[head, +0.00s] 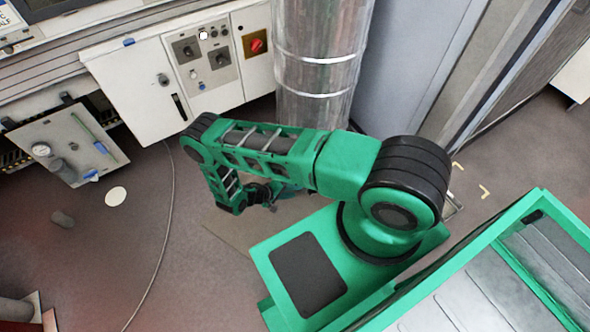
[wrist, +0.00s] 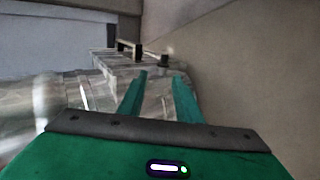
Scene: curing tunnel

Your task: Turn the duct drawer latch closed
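In the wrist view my gripper (wrist: 160,76) shows two green fingers with a clear gap between them. It is open and nothing is held. Beyond the fingertips is a shiny metal duct box (wrist: 112,66), with a pale bar-like handle (wrist: 128,46) and a small dark knob (wrist: 164,61) on top. I cannot tell which of these is the drawer latch, or how it is turned. The fingertips appear short of the knob. In the head view the round metal duct (head: 318,65) stands upright behind my arm. The gripper cannot be made out clearly there.
A white control cabinet (head: 135,90) with a red knob (head: 257,46) stands left of the duct. A grey panel (head: 405,60) rises on its right. A loose plate (head: 60,140) leans at the left. A thin cable (head: 168,220) crosses the open floor.

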